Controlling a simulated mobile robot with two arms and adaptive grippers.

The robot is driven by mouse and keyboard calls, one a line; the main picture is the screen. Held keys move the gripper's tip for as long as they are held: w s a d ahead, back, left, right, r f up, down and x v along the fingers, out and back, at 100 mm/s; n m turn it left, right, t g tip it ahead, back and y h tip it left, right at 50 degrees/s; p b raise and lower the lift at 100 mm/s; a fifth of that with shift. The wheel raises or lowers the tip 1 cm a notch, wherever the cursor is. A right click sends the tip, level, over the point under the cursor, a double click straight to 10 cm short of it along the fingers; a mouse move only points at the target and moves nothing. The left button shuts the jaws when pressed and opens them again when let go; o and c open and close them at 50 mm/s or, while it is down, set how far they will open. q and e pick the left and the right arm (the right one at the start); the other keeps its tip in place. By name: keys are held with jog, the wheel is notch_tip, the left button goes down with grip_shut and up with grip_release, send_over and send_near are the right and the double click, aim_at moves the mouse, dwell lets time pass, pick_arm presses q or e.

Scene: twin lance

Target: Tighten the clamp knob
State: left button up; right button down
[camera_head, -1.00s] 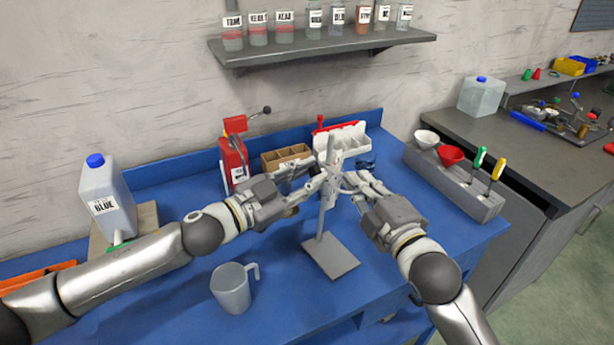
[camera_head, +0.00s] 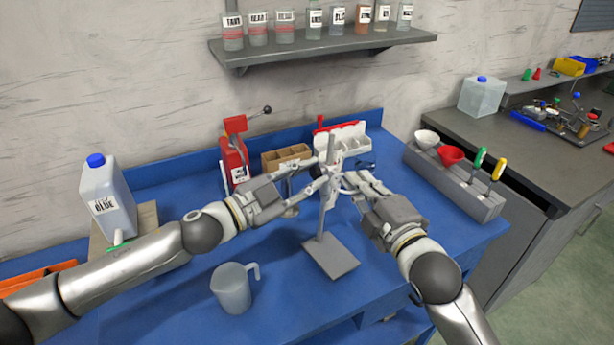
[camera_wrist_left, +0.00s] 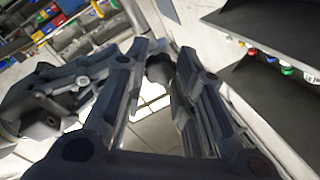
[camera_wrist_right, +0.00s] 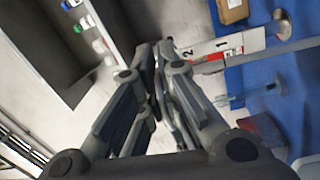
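A grey metal stand stands on the blue table, with a flat base plate (camera_head: 331,257) and an upright rod (camera_head: 321,219). A pale clamp (camera_head: 334,181) is on its upper part. My left gripper (camera_head: 312,180) is at the clamp's left side. In the left wrist view a dark lobed knob (camera_wrist_left: 160,68) lies between the tips of my left gripper (camera_wrist_left: 160,62), which are apart with a gap beside the knob. My right gripper (camera_head: 358,182) is at the clamp's right side. In the right wrist view its fingers (camera_wrist_right: 159,52) are nearly together; whether they grip anything is hidden.
A blue-capped jug (camera_head: 106,197) is at left. A red device (camera_head: 233,160), a brown box (camera_head: 286,157) and a white bin (camera_head: 341,142) stand behind. A grey holder (camera_head: 453,187) with funnels is at right.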

pick_arm(q)
jog(key=o, duration=0.4)
jog(key=n, duration=0.4)
jog(key=shift+y, duration=0.3)
jog(key=n, duration=0.4)
jog(key=shift+r, duration=0.1)
jog(key=v, duration=1.2)
jog(key=d+r+m+h, duration=0.1)
jog(key=r+m, duration=0.1)
jog(key=m, duration=0.7)
jog(key=s+d+r+m+g+h, duration=0.1)
jog(key=d+m, duration=0.1)
jog(key=m, duration=0.7)
jog(key=s+d+r+m+h, duration=0.1)
jog(key=r+m, duration=0.1)
jog(key=m, duration=0.7)
jog(key=shift+d+r+m+g+h, duration=0.15)
jog(key=shift+r+m+g+h, duration=0.2)
jog(key=shift+m+g+h, duration=0.05)
